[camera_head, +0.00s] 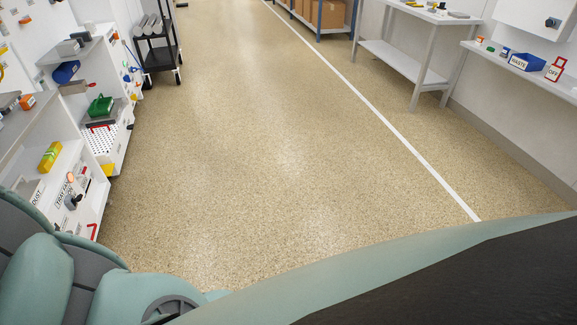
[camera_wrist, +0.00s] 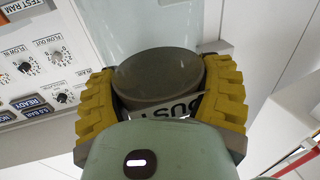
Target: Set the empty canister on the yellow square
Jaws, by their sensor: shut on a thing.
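In the wrist view my gripper (camera_wrist: 160,95) has its two yellow ribbed fingers closed around a dark grey-brown round canister (camera_wrist: 158,76). One finger presses on each side of it. A white label with upside-down black letters, seemingly "DUST", shows on its near side, partly hidden by my gripper body. My gripper is not in view in the head view, where my arm covers the bottom. I cannot make out the yellow square in either view.
A white panel (camera_wrist: 40,70) with knobs and printed labels lies left of the canister in the wrist view. In the head view, a white station (camera_head: 58,185) stands at left, a black cart (camera_head: 160,58) behind it, a white table (camera_head: 400,60) at right. The floor (camera_head: 265,150) between is clear.

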